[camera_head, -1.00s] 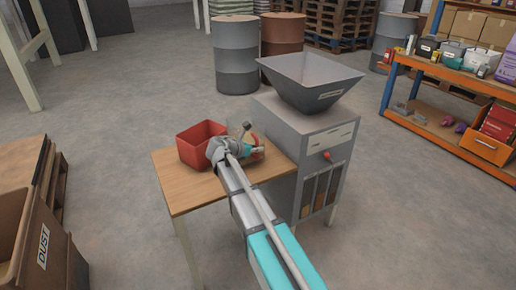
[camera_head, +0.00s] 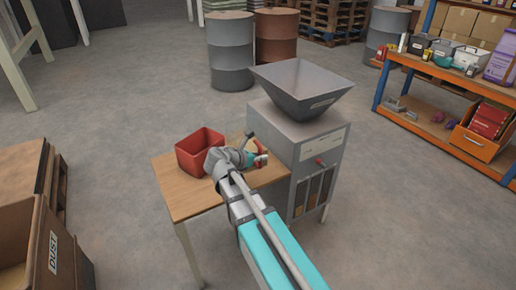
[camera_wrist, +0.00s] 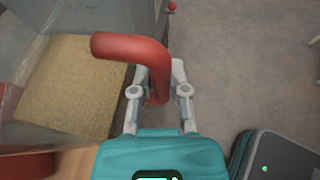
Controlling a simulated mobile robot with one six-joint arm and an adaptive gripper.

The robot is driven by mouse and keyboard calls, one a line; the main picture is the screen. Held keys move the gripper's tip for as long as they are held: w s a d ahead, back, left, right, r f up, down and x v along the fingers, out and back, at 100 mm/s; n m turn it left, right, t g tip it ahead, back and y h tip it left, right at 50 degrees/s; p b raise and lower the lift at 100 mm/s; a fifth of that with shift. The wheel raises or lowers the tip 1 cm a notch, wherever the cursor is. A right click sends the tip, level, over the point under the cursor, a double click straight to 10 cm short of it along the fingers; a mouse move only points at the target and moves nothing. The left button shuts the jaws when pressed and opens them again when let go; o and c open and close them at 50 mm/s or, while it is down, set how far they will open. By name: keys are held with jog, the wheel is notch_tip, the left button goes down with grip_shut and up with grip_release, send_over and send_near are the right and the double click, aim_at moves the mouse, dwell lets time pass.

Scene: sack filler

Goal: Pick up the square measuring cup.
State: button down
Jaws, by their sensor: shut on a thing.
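The square measuring cup (camera_wrist: 70,88) fills the left of the wrist view, close to the camera. It has clear walls, a bent red handle (camera_wrist: 128,47) and tan, grainy material seen within its walls. My gripper (camera_wrist: 159,78) is shut on the red handle, its two pale fingers on either side. In the head view my gripper (camera_head: 250,155) is over the right part of the wooden table, between the red tub and the grey machine. The cup shows there only as a small tan and red patch, mostly hidden by my gripper. I cannot tell its exact height above the table.
The red tub (camera_head: 199,153) stands on the table (camera_head: 190,195), left of my gripper. The grey machine with its hopper (camera_head: 304,92) stands close on the right. Shelves (camera_head: 440,110) stand at far right. Open floor lies between.

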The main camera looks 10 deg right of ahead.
jog(key=shift+s+r, duration=0.25)
jog(key=shift+s, duration=0.25)
jog(key=shift+s+r, duration=0.2)
jog(key=shift+s, duration=0.3)
jog(key=shift+r+p, duration=0.1)
jog(key=shift+p, duration=0.25)
notch_tip(320, 180, up, 34)
jog(key=p, duration=3.4)
jog(key=shift+r, duration=0.15)
jog(key=shift+d, duration=0.15)
